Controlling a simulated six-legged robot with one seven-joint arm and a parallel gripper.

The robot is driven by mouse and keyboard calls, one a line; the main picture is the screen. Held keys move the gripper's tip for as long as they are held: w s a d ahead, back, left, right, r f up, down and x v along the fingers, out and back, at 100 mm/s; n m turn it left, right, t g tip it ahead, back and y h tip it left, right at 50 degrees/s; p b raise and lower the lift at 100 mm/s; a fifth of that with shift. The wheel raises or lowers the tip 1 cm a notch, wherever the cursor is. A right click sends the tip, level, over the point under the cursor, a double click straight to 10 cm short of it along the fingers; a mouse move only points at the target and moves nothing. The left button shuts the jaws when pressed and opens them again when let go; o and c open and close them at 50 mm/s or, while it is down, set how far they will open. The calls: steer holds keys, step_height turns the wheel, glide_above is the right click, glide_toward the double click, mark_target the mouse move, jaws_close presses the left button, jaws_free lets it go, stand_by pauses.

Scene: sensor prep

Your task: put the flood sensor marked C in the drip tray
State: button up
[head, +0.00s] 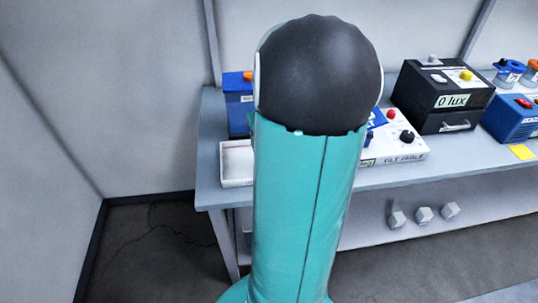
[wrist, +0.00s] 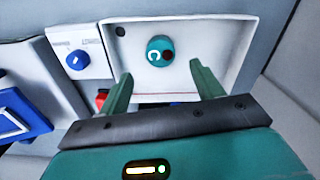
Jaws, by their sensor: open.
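The flood sensor marked C (wrist: 155,44) is a small teal disc with a white C and a dark round spot. In the wrist view it lies inside the white drip tray (wrist: 222,38), toward the upper middle. My gripper (wrist: 161,69) is open, its two green fingers spread wide and empty. The fingertips are just below the sensor in the picture, one to each side, and appear apart from it. In the head view the drip tray (head: 237,181) is at the bench's left end, partly hidden by my arm. The sensor and gripper are hidden there.
A blue box (head: 238,104) stands behind the tray. A white panel with knobs (head: 404,146) and a black box marked 0 lux (head: 432,98) stand to the right. Several small grey blocks (head: 424,215) are on the lower shelf. Walls close off the left.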

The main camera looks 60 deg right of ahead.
steer(key=w+a+r+n+t+h, duration=0.1)
steer(key=w+a+r+n, duration=0.3)
steer(key=a, duration=0.6)
steer(key=w+a+r+m+t+h, duration=0.1)
steer(key=w+a+r, duration=0.1)
steer(key=a+r, duration=0.6)
steer(key=s+a+n+t+y, duration=0.1)
steer(key=s+a+n, duration=0.1)
steer(key=a, duration=0.7)
steer(key=s+a+n+t+y, duration=0.1)
steer(key=s+a+n+t, duration=0.1)
steer(key=a, duration=0.7)
steer(key=shift+s+a+r+t, duration=0.2)
steer(key=shift+s+r+t, duration=0.15)
steer(key=shift+s, duration=0.3)
